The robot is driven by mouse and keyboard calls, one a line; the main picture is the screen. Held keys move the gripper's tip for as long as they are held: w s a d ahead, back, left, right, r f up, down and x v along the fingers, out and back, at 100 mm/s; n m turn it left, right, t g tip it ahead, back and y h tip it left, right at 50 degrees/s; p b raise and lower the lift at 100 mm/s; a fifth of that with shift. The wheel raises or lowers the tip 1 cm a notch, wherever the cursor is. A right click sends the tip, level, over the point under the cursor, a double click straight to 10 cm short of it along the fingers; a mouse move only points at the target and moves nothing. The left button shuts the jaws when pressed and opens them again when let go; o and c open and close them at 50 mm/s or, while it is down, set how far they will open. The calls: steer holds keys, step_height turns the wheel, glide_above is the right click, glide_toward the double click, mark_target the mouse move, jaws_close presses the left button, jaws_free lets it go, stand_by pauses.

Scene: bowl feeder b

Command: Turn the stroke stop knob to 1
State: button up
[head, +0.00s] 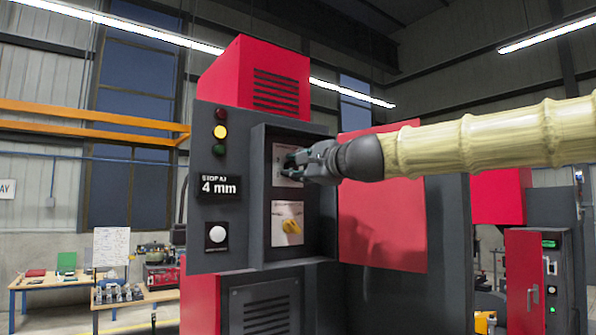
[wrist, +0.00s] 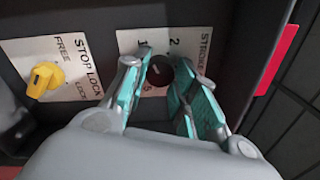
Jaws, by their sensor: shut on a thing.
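The stroke stop knob (wrist: 159,72) is dark and round, on a pale plate (wrist: 128,42) marked STROKE, with a 1 and a 2 legible. My gripper (wrist: 163,66) has its two teal-padded fingers on either side of this knob, shut on it. Part of the plate is hidden by the fingers, and I cannot tell which number the knob points to. In the head view my gripper (head: 300,166) reaches from the right into the recessed panel and hides the knob.
A yellow stop lock knob (wrist: 45,79), marked FREE and LOCK, sits beside the stroke plate; it is below my gripper in the head view (head: 291,226). A white button (head: 217,234) and a lit yellow lamp (head: 220,132) are on the left. The recess has raised dark walls.

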steer(key=shift+n, duration=0.5)
steer(key=o, duration=1.1)
steer(key=shift+c, duration=0.2)
steer(key=v, duration=1.2)
steer(key=shift+f, duration=0.1)
